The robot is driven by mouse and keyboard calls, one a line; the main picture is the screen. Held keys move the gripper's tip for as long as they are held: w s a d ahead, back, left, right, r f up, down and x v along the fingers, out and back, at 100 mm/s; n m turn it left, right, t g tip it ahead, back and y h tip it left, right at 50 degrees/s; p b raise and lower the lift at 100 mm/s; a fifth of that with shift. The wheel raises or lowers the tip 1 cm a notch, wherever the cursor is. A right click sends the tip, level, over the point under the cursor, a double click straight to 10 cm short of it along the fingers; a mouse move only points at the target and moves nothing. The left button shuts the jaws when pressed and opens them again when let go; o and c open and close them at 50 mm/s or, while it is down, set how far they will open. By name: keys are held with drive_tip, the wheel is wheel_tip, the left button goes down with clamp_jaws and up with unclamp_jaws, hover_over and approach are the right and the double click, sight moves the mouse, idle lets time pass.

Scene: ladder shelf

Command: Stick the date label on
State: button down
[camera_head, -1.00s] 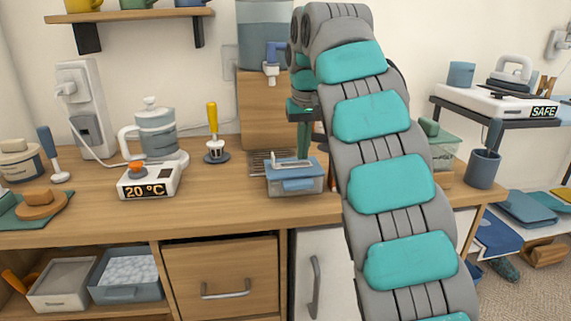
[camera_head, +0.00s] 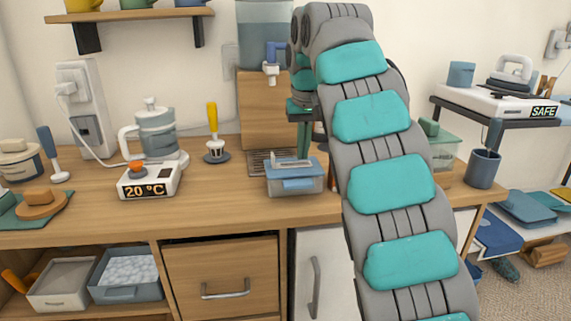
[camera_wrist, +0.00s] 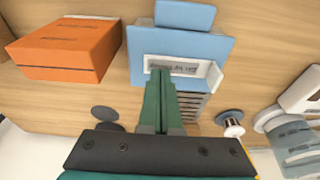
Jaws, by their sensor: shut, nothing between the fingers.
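A clear container with a blue lid (camera_head: 294,184) stands on the wooden counter; its lid also shows in the wrist view (camera_wrist: 200,42). A white label strip (camera_wrist: 205,68) with small dark print lies along the lid, its right end angled off the lid's edge. My gripper (camera_head: 303,157) is above the container and points down. In the wrist view my gripper (camera_wrist: 160,72) has its green fingers together, tips at the strip, with nothing between them. I cannot tell whether the tips touch the strip. The fingers hide part of it.
An orange box (camera_wrist: 65,55) stands left of the container in the wrist view. A metal grille (camera_wrist: 190,107) and a plunger-like tool (camera_wrist: 231,122) are nearby. In the head view, a 20 °C display (camera_head: 149,181) and a kettle (camera_head: 155,133) stand left.

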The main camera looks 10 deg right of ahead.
drive_tip(key=shift+f+b, duration=0.35)
drive_tip(key=shift+f, duration=0.25)
idle(0.4)
drive_tip(key=shift+s, duration=0.1)
